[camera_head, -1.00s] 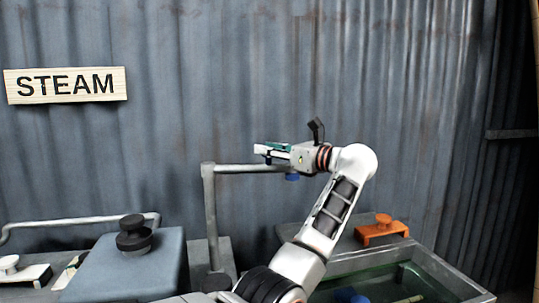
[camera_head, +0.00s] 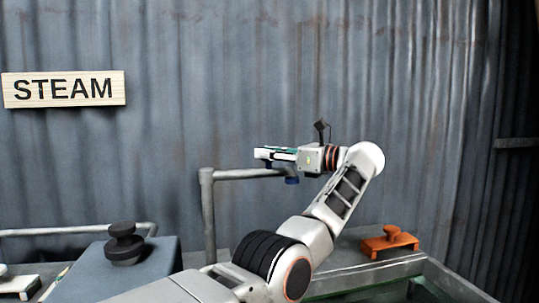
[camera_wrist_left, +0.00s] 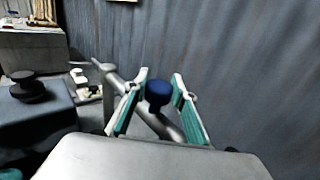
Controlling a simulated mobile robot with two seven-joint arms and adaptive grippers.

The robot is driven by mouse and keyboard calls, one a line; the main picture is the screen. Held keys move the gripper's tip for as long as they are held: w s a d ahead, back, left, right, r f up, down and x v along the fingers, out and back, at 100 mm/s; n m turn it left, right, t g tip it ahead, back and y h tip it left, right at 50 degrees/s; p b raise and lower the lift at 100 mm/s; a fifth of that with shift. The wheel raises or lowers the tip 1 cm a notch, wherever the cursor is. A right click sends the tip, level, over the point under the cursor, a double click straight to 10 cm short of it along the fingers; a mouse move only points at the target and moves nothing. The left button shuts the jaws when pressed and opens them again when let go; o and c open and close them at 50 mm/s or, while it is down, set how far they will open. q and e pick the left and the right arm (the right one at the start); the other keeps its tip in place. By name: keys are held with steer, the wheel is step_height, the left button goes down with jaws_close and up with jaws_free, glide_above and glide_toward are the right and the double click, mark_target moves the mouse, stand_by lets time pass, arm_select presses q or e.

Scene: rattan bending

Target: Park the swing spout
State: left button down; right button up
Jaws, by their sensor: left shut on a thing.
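The swing spout is a grey pipe. Its upright (camera_head: 208,218) stands at the back of the bench, and its horizontal arm (camera_head: 238,174) reaches right along the corrugated wall. A dark blue tip (camera_head: 292,180) hangs at the arm's right end; it also shows in the left wrist view (camera_wrist_left: 158,92). My left gripper (camera_head: 262,153) is at the spout's outer end. In the left wrist view its two teal-lined fingers (camera_wrist_left: 160,76) lie either side of the spout near the blue tip, shut on the spout. The exact contact is partly hidden. My right gripper is out of view.
A blue-grey box (camera_head: 165,262) with a black knob (camera_head: 124,243) stands at the left. A STEAM sign (camera_head: 63,89) hangs on the wall.

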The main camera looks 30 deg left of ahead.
arm_select(q)
steer(key=shift+a, duration=0.1)
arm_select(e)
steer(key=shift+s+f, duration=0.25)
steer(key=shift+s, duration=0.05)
arm_select(q)
steer(key=c, duration=1.7)
jaws_free()
steer(key=shift+o, duration=0.4)
steer(key=shift+a+f, duration=0.1)
steer(key=shift+a, duration=0.1)
steer(key=shift+d, duration=0.1)
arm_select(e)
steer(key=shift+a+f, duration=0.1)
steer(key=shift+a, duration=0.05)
